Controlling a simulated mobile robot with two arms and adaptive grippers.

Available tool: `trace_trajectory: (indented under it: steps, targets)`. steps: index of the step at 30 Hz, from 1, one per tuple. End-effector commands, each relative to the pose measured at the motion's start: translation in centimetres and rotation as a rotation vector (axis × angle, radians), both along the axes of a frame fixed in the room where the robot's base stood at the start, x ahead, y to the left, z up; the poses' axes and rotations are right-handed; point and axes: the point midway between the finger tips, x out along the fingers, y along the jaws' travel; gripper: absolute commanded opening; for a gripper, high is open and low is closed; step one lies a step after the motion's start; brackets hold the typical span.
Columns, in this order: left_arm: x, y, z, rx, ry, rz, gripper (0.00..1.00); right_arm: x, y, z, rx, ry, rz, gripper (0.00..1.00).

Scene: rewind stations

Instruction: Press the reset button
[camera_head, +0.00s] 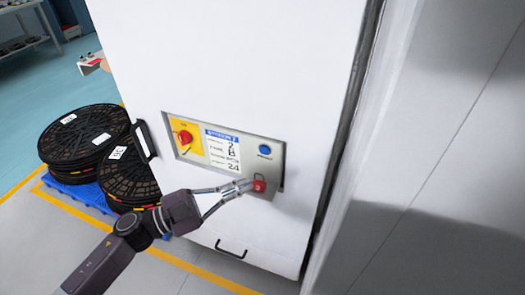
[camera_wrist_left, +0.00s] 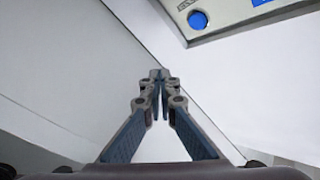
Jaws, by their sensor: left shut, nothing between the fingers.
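A white cabinet bears a grey control panel (camera_head: 222,172). On the panel's right side is a round blue button (camera_head: 264,149) with a small label under it, too small to read surely. The blue button also shows near the top of the left wrist view (camera_wrist_left: 198,20). My left gripper (camera_head: 248,184) is shut and empty, its tips in front of the panel's lower right, below the blue button. A red padlock-like piece (camera_head: 259,187) is right beside the tips; I cannot tell if they touch. My right gripper is out of view.
A red knob (camera_head: 184,138) on a yellow plate and a printed label (camera_head: 222,150) are on the panel's left. Below is a black handle (camera_head: 231,250). Black reels (camera_head: 84,134) are stacked on a blue pallet (camera_head: 78,190) at left. A grey wall is at right.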

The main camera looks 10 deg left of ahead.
Motion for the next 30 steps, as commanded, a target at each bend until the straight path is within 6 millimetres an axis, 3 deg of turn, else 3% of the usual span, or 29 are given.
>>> trace_trajectory:
  steps: [7, 21, 30]
  targets:
    - [0.9, -0.1, -0.1, -0.001, -0.002, 0.003, 0.0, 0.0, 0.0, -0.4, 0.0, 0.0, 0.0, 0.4]
    - [7.0, -1.3, -0.1, -0.002, 0.0, 0.002, 0.0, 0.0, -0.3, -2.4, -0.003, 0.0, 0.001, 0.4]
    - [8.7, -1.6, 0.0, -0.001, 0.001, 0.002, 0.0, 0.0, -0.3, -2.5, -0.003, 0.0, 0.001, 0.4]
